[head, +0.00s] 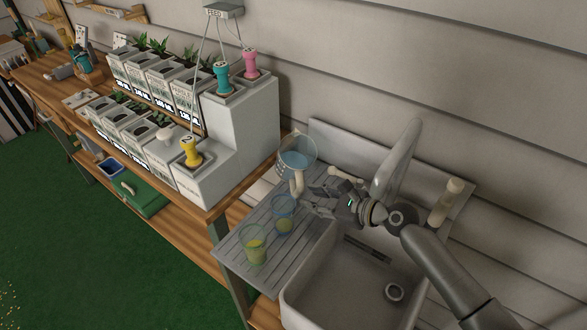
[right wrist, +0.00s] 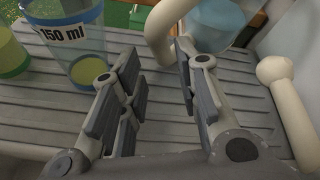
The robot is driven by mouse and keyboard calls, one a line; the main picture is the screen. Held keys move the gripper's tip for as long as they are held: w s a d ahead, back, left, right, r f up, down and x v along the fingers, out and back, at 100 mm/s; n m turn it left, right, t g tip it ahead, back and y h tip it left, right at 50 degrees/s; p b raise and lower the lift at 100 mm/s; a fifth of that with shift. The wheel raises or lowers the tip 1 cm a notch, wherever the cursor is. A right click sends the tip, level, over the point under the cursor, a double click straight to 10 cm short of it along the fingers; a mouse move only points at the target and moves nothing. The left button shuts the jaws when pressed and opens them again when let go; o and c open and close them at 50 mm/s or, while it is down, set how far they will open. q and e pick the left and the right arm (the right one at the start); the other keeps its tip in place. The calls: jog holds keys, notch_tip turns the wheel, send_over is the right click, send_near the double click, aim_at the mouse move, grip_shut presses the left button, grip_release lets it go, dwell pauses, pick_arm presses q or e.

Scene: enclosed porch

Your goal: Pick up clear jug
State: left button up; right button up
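The clear jug (head: 297,148) holds blue liquid and stands at the back of the grey slatted drainboard (head: 238,252), with its cream handle (head: 297,184) toward the front. In the right wrist view the jug (right wrist: 216,24) is partly cut off at the top, and its handle (right wrist: 158,32) shows just beyond the fingertips. My right gripper (head: 307,200) is close to the handle. In the right wrist view this gripper (right wrist: 157,62) is open, with nothing between its fingers. My left gripper is not in view.
A glass marked 150 ml (right wrist: 70,38) stands just left of the right fingers. Another glass (head: 254,246) with yellowish-green contents is nearer the front. The sink (head: 325,292) lies below my right arm. A stepped white stand (head: 240,130) with coloured pegs is left of the jug.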

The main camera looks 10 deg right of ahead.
aim_at(301, 194)
jog(key=shift+x, duration=2.6)
jog(key=shift+w+d+f, duration=0.1)
jog(key=shift+d, duration=0.05)
jog(key=shift+c, duration=0.5)
grip_shut()
